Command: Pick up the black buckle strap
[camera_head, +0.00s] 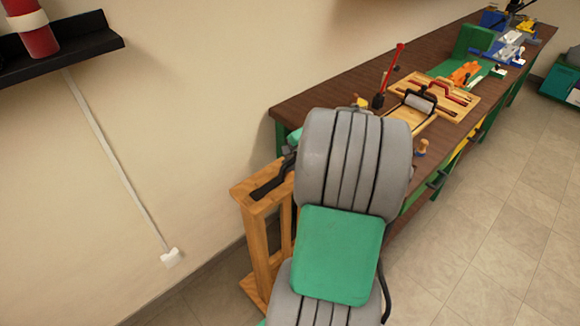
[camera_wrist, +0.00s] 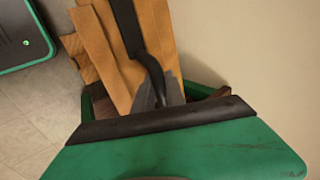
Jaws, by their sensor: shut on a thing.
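The black buckle strap (camera_head: 268,188) lies along the top of a wooden stand (camera_head: 262,230) in the head view. In the wrist view the strap (camera_wrist: 126,25) runs down over the wooden stand (camera_wrist: 158,30) to my gripper (camera_wrist: 156,92). My gripper is shut on the near end of the strap. The far part of the strap still lies against the wood. In the head view my grey and green arm hides most of my gripper and the right side of the stand. The held end is partly hidden in the wrist view.
A long brown workbench (camera_head: 340,85) with tools, including a wooden board (camera_head: 455,100), runs to the back right. A wall stands at left with a black shelf (camera_head: 75,45). Tiled floor (camera_head: 500,220) at right is free.

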